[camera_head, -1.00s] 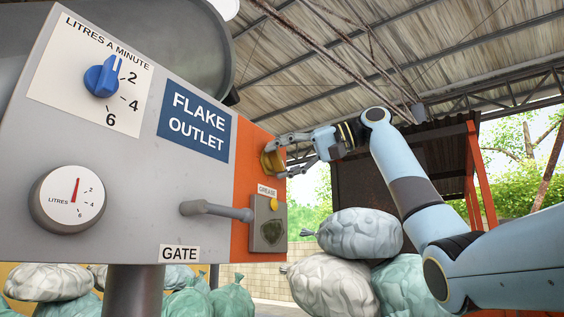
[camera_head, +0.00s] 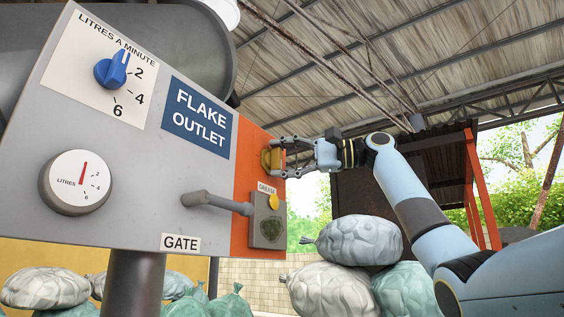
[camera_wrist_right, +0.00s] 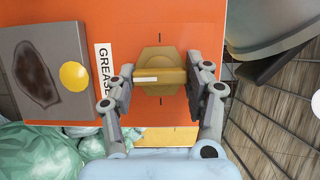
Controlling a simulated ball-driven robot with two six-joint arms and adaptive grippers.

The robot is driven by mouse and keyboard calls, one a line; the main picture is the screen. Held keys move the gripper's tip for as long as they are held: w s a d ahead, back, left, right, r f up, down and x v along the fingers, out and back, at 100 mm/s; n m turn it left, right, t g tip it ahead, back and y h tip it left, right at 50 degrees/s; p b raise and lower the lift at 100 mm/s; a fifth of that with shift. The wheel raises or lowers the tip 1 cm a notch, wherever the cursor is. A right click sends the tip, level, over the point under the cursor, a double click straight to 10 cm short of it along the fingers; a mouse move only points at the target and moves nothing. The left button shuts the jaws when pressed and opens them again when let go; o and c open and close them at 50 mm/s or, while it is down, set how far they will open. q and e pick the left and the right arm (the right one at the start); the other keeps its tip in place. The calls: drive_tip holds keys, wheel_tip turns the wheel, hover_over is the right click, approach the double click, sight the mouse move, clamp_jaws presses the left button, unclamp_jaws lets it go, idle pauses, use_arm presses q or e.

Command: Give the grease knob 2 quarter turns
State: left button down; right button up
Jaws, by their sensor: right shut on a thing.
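The grease knob (camera_head: 266,159) is a brass-yellow hexagonal knob with a raised bar, on the orange end panel above the GREASE label. In the right wrist view the knob (camera_wrist_right: 160,58) faces me. Its bar lies across the picture, with a white mark on its left half. Black ticks show on the panel above and below it. My right gripper (camera_head: 279,159) has its fingers on the knob. In the wrist view the right gripper (camera_wrist_right: 161,77) is shut on the two ends of the bar. My left gripper is not in view.
Left of the knob are the blue flow knob (camera_head: 111,70), the round gauge (camera_head: 77,183) and the grey gate lever (camera_head: 215,203). A grey plate with a yellow button (camera_head: 273,202) sits below the knob. Filled sacks (camera_head: 358,241) are stacked below my right arm.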

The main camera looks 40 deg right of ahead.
drive_tip(key=shift+f, duration=0.1)
idle(0.4)
drive_tip(key=o, duration=1.2)
drive_tip(key=shift+d, duration=0.1)
drive_tip(key=v, duration=1.2)
